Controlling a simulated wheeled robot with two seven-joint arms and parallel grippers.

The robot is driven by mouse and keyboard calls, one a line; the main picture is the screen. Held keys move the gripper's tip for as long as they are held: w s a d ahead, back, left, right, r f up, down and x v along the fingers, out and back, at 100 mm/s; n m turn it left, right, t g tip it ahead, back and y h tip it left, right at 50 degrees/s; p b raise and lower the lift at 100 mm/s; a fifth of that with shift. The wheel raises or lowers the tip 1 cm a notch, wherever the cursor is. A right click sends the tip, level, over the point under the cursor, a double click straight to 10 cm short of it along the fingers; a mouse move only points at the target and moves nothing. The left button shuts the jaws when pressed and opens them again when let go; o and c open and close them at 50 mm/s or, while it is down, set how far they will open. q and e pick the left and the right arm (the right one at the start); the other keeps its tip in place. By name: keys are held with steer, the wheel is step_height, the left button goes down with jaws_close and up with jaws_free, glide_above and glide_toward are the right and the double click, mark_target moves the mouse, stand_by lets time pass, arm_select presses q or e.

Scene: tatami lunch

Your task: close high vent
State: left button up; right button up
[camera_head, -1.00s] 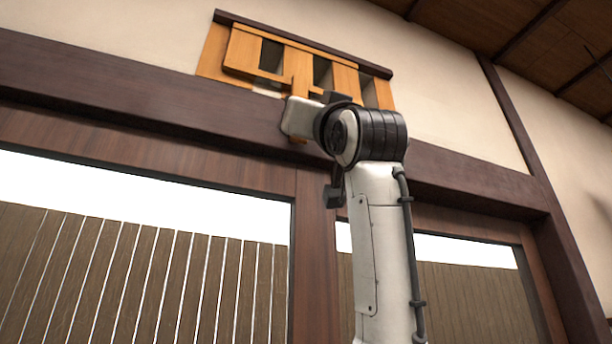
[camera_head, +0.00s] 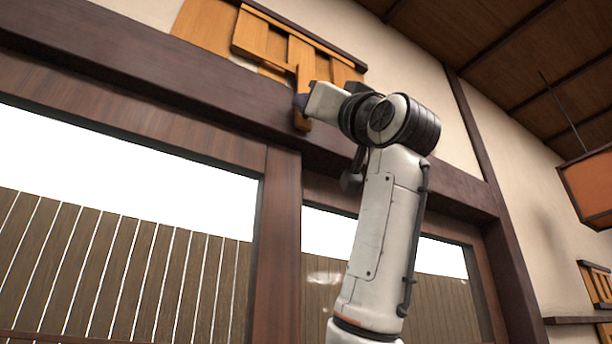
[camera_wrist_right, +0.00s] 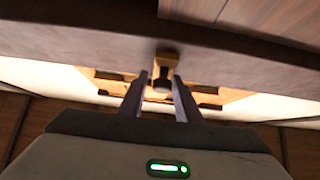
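The high vent (camera_head: 201,27) is an orange wooden unit on the wall above the dark beam. Its slatted sliding panel (camera_head: 262,40) sits toward the right of the frame, and no dark openings show between the slats. A wooden handle (camera_head: 302,90) hangs down from the panel; it also shows in the right wrist view (camera_wrist_right: 165,70). My right gripper (camera_head: 303,101) is up at the handle. In the right wrist view its two fingers (camera_wrist_right: 161,80) are apart, with the handle between or just beyond their tips; a firm grip does not show. My left gripper is out of view.
A dark beam (camera_head: 140,75) runs just below the vent, close to my right gripper. Windows with a slatted fence outside are below it. A hanging orange lamp (camera_head: 588,188) and a shelf (camera_head: 580,320) are at the right.

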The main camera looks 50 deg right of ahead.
steer(key=shift+o, duration=0.5)
steer(key=shift+s+d, duration=0.15)
steer(key=shift+d, duration=0.05)
steer(key=shift+a, duration=0.1)
steer(key=shift+a, duration=0.1)
steer(key=shift+f, duration=0.25)
steer(key=b+v, duration=0.4)
steer(key=v, duration=0.6)
steer(key=shift+b, duration=0.4)
steer(key=shift+r, duration=0.1)
